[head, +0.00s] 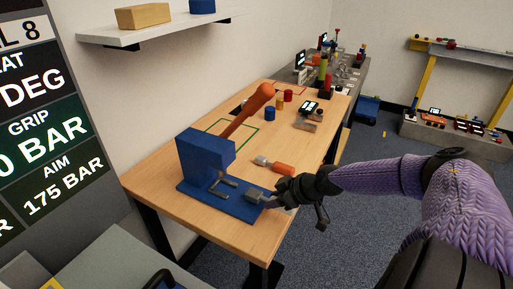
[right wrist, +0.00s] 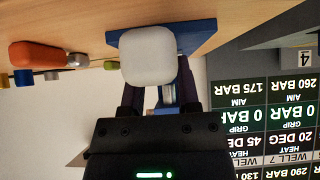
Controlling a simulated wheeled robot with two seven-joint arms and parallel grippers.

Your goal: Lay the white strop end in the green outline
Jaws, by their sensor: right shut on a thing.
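My right gripper (head: 268,198) is at the front right end of the blue base plate (head: 228,205). In the right wrist view, my right gripper (right wrist: 150,92) is shut on a pale, rounded block, the white strop end (right wrist: 148,55). The blue plate shows behind it there. In the head view a small grey-white piece (head: 254,195) at the fingertips seems to be the same end. The green outline (head: 222,119) lies on the wooden table farther back, partly hidden by an orange lever. It looks empty where visible. My left gripper is not in view.
A blue press (head: 204,155) with a long orange lever (head: 250,110) stands on the plate. An orange-handled tool (head: 280,168) lies just behind my gripper. The table's front left (head: 150,180) is clear.

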